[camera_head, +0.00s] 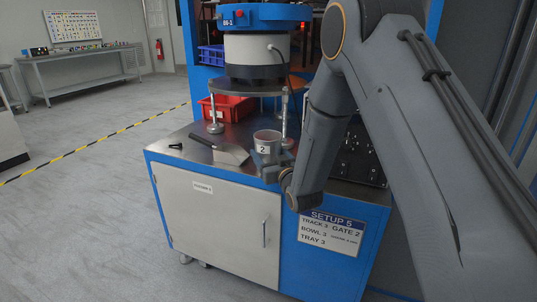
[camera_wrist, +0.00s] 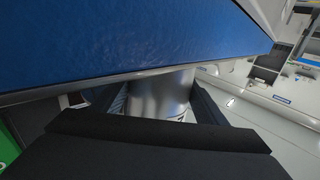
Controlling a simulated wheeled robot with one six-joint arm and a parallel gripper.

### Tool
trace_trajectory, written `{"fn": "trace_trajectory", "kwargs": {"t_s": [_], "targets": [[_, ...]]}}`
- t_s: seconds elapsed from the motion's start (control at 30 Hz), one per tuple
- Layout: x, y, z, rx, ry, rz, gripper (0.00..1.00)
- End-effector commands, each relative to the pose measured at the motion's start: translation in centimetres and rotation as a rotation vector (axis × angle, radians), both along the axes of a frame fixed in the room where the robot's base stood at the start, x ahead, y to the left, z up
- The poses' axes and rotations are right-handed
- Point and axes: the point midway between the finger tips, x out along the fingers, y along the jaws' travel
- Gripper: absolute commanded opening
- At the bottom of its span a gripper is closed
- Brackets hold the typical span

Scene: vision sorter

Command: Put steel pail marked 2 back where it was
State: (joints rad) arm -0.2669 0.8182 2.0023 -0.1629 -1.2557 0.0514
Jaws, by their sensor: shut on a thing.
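In the wrist view the pail's shiny wall (camera_wrist: 158,96) shows between the dark fingers of my gripper (camera_wrist: 160,118). Part of its label shows low on the wall. I cannot tell whether the pail's base touches the worktop.
A metal scoop (camera_head: 226,152) lies left of the pail. The blue-topped bowl feeder (camera_head: 255,50) stands on legs close behind. A red bin (camera_head: 222,108) sits at the back. A black perforated panel (camera_head: 359,160) is to the right. A small black item (camera_head: 176,146) lies at the left.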

Motion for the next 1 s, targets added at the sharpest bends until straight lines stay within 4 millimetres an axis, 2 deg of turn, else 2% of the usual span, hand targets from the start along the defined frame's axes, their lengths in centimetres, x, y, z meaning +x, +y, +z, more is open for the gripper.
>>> {"fn": "trace_trajectory", "kwargs": {"t_s": [0.03,0.07,0.13,0.57,0.67,1.0], "targets": [[0.0,0.0,-0.2,0.0,0.0,0.0,0.2],[0.0,0.0,-0.2,0.0,0.0,0.0,0.71],[0.0,0.0,-0.1,0.0,0.0,0.0,0.83],[-0.4,-0.2,0.2,0.0,0.001,0.0,0.85],[-1.7,-0.8,0.2,-0.001,0.002,-0.001,0.85],[-8.0,-3.6,0.2,0.0,0.003,0.0,0.85]]}}
